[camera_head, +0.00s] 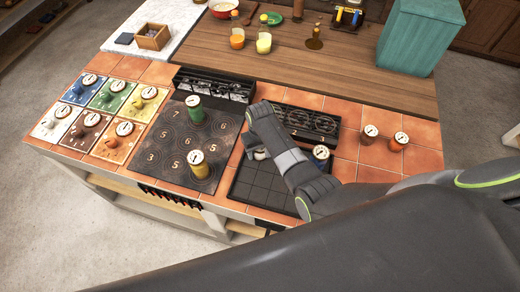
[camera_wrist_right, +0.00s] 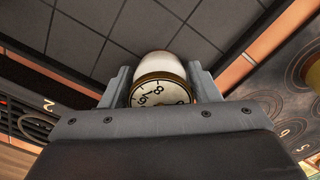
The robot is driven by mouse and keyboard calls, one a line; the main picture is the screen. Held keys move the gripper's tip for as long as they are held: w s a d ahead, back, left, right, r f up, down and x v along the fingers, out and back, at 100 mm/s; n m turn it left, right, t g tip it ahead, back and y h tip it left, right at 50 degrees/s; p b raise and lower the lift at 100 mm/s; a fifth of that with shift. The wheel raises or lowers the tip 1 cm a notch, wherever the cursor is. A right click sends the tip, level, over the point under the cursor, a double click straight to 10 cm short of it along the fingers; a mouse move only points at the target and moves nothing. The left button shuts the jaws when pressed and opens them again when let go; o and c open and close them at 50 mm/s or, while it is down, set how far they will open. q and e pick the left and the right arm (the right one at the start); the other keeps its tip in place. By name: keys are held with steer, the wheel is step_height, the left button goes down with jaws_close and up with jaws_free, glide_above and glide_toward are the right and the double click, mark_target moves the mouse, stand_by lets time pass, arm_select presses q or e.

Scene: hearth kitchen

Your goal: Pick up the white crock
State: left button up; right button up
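The white crock (camera_head: 260,155) shows only in part in the camera_head view, beside the end of my right arm and over the far left of the dark gridded plate (camera_head: 255,184). In the right wrist view the white crock (camera_wrist_right: 158,68) has a numbered dial on its end and sits between both fingers. My right gripper (camera_wrist_right: 160,85) has its fingers close against the crock's two sides and looks shut on it. In the camera_head view my arm hides the fingers. I cannot tell whether the crock touches the plate. My left gripper is not in view.
A green crock (camera_head: 195,114) and a yellow crock (camera_head: 199,170) stand on the numbered cooktop (camera_head: 165,135). Two reddish crocks stand further right. Coloured tiles with dial-topped crocks lie left. A teal box (camera_head: 415,40) stands behind.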

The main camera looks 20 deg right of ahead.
steer(key=c, duration=0.8)
steer(key=shift+o, duration=0.2)
steer(key=shift+r, duration=0.1)
